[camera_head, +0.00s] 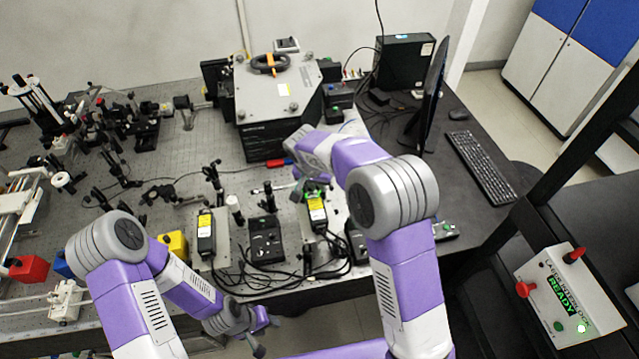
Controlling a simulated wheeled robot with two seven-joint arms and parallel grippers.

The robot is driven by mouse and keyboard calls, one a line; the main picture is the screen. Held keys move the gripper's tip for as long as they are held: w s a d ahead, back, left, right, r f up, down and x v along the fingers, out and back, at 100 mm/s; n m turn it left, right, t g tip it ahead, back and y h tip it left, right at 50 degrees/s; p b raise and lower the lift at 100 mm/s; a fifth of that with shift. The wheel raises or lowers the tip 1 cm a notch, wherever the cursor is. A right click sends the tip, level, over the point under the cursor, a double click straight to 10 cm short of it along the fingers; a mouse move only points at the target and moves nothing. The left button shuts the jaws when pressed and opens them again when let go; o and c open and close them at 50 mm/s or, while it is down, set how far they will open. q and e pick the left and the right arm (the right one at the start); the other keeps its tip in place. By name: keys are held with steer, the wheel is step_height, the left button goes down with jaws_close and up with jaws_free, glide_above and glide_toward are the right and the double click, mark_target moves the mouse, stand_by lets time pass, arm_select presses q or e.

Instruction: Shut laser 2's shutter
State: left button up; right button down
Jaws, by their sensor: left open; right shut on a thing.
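Two small black laser modules with yellow labels stand on the bench: the left one (206,236) and the right one (317,212). I cannot read which is laser 2. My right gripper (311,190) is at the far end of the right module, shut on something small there. The wrist and fingers largely hide what it holds, so the shutter and its position cannot be made out. My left gripper (266,336) is open and empty, low in front of the bench's front edge.
A black control box (265,240) with cables stands between the modules. A large grey-topped instrument (275,95) stands behind. Optics mounts crowd the left side. A monitor (433,85) and keyboard (482,165) are at right. An interlock box (570,297) showing READY is at front right.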

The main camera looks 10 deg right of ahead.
stand_by(0.3)
steer(key=c, duration=1.1)
jaws_free()
steer(key=shift+r, duration=0.1)
steer(key=v, duration=0.7)
steer(key=shift+r, duration=0.2)
steer(key=shift+s+f, duration=0.1)
steer(key=shift+s, duration=0.05)
